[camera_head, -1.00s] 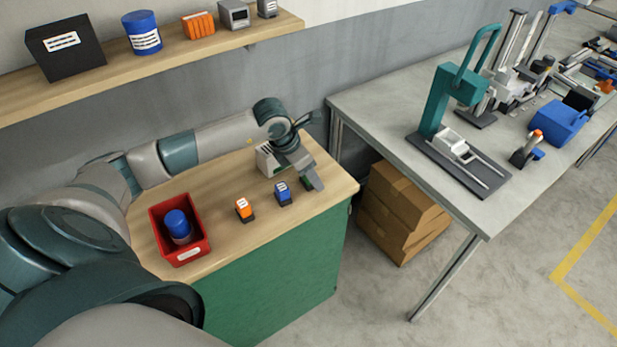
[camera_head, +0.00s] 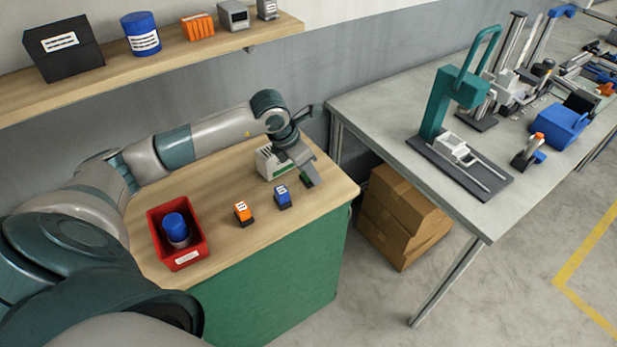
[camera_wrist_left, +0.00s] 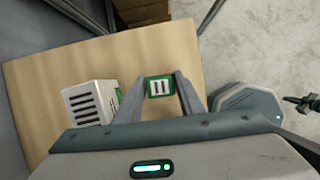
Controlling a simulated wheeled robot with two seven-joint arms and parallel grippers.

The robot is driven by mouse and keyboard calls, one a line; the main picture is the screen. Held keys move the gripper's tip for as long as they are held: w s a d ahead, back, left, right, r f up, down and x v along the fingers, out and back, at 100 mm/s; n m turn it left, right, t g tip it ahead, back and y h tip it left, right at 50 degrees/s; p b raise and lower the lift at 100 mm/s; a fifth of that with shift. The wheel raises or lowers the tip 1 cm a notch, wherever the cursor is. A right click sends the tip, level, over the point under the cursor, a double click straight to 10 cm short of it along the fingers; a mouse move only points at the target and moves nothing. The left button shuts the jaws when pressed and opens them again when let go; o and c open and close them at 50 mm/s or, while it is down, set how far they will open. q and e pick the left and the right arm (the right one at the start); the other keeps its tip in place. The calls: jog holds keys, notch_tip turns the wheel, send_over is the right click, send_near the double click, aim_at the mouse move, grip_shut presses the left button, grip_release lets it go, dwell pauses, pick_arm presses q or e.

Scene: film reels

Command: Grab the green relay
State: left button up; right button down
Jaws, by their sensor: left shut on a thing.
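The green relay (camera_wrist_left: 159,86) is a small green block with a white striped label. In the left wrist view it sits between the two fingers of my left gripper (camera_wrist_left: 161,84), which is shut on it. In the head view the left gripper (camera_head: 306,176) is at the right end of the wooden bench top, and only a small dark green part of the relay (camera_head: 308,181) shows at the fingertips. Whether the relay touches the bench is unclear.
A white vented box (camera_head: 269,164) stands close beside the gripper. A blue relay (camera_head: 283,197) and an orange relay (camera_head: 243,212) stand nearer the front edge. A red bin (camera_head: 189,260) with a blue cylinder (camera_head: 175,227) is at the left. A grey table (camera_head: 385,112) stands to the right.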

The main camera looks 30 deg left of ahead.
pick_arm(q)
jog(key=shift+w+r+b, duration=0.1)
jog(key=shift+r+b, duration=0.3)
jog(key=shift+r, duration=0.25)
jog(key=w+d+r+b, duration=0.1)
jog(key=d+r+b, duration=0.3)
jog(key=d+r, duration=0.3)
jog(key=d, duration=0.4)
jog(key=shift+w+d+r, duration=0.25)
jog(key=shift+w+d, duration=0.05)
jog(key=shift+f, duration=0.1)
